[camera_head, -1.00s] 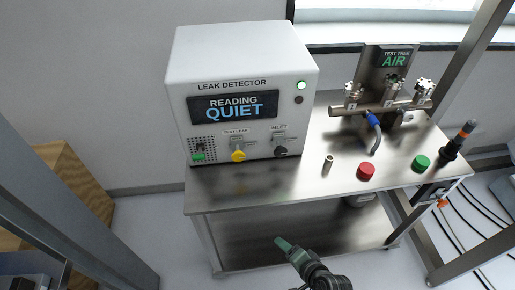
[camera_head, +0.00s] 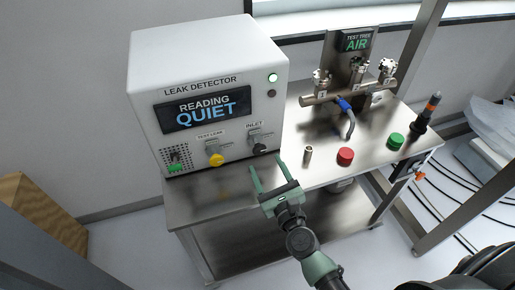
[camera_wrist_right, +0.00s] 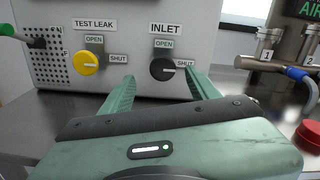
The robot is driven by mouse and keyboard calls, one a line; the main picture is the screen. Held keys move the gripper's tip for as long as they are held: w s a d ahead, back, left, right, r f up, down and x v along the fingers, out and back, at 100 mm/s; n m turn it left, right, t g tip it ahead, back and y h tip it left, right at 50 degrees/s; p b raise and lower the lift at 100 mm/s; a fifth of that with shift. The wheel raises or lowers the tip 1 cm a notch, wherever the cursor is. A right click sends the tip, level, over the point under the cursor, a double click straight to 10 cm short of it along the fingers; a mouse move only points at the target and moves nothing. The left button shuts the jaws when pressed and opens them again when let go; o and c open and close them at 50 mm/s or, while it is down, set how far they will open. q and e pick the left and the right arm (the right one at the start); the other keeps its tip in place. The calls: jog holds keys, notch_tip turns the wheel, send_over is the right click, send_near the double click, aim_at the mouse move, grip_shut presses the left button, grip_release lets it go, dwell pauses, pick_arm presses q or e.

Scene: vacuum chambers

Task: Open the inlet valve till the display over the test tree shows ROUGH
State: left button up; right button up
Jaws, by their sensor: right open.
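The inlet valve is a black knob (camera_head: 259,148) on the front of the white leak detector (camera_head: 205,65), under the INLET label. In the right wrist view the knob (camera_wrist_right: 163,70) has its mark toward the SHUT label. The display over the test tree (camera_head: 356,42) reads AIR in green. My right gripper (camera_head: 268,163) is open and empty. Its two fingers point at the inlet knob from in front and slightly below, and the knob shows between their tips, seemingly apart from them. My left gripper is not in view.
A yellow TEST LEAK knob (camera_head: 215,159) sits left of the inlet knob. The detector screen (camera_head: 206,109) reads QUIET. On the steel cart (camera_head: 322,174) stand a small metal cylinder (camera_head: 308,154), a red button (camera_head: 345,156), a green button (camera_head: 396,141) and the test tree's valves (camera_head: 350,88).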

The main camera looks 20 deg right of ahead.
aim_at(260, 150)
jog(key=shift+w+d+m, duration=0.1)
jog(key=shift+w+m, duration=0.2)
jog(key=shift+w, duration=0.15)
jog(key=w+p, duration=0.1)
jog(key=w, duration=0.6)
jog(key=shift+s, duration=0.1)
jog(key=shift+c, duration=0.3)
grip_shut()
